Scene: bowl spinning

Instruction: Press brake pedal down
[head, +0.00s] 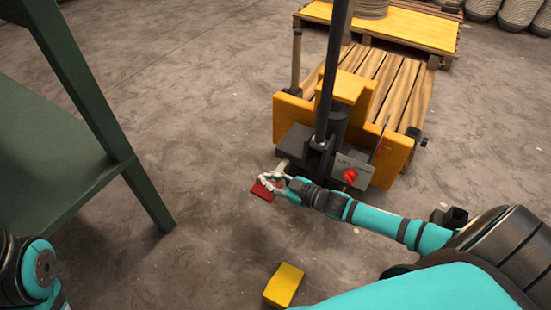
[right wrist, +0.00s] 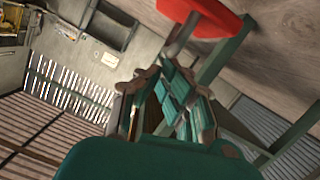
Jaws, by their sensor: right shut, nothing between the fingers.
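A flat red pedal (head: 262,190) sticks out at the lower left of a cart with a dark pole, on a light stem. My right gripper (head: 274,181) is at the pedal, overlapping it in the head view. Its fingers are shut with nothing between them. In the right wrist view the red pedal (right wrist: 205,22) and its grey stem are just beyond the shut fingers (right wrist: 167,75). I cannot tell whether the fingertips touch the pedal. My left gripper is out of view; only part of the left arm shows at the lower left.
The cart has a grey panel (head: 362,166) with a red knob (head: 350,175), yellow sides and a wooden slatted deck (head: 405,85). A green table (head: 45,170) stands at the left. A yellow block (head: 284,285) shows at the bottom. Concrete floor between is clear.

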